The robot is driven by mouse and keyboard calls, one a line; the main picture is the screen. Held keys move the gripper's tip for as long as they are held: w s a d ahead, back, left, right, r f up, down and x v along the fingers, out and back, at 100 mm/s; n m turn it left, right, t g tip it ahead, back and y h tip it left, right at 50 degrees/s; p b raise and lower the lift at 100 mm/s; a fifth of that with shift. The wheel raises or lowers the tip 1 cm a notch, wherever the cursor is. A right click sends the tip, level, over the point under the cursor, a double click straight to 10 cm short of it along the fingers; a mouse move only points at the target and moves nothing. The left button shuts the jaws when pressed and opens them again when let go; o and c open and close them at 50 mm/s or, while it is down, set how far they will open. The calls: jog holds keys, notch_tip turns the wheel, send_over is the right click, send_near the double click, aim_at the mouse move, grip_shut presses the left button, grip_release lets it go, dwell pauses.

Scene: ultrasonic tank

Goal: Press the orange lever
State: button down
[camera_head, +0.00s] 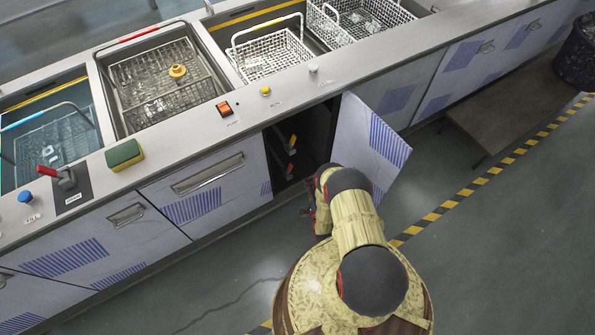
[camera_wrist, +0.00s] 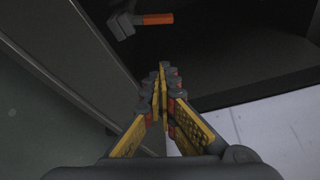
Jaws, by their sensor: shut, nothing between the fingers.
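The orange lever (camera_wrist: 157,18) shows at the top of the wrist view as an orange handle on a grey body inside the dark cabinet. In the head view, small orange and yellow handles (camera_head: 292,141) show inside the open cabinet; I cannot tell for sure which is the lever. My gripper (camera_wrist: 163,72) is shut and empty in the wrist view. Its tips point toward the cabinet interior, below the lever in the picture and apart from it. In the head view my arm mostly hides the gripper.
The cabinet door (camera_head: 367,140) stands open on the right of the opening. The counter above carries an orange rocker switch (camera_head: 224,108), a yellow button (camera_head: 265,90), a sponge (camera_head: 124,155) and a red-handled lever (camera_head: 62,178). The floor in front is clear.

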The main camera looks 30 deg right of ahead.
aim_at(290, 168)
jog(key=shift+w, duration=0.1)
jog(key=w+a+b, duration=0.1)
jog(key=w+b, duration=0.3)
jog(key=w, duration=0.5)
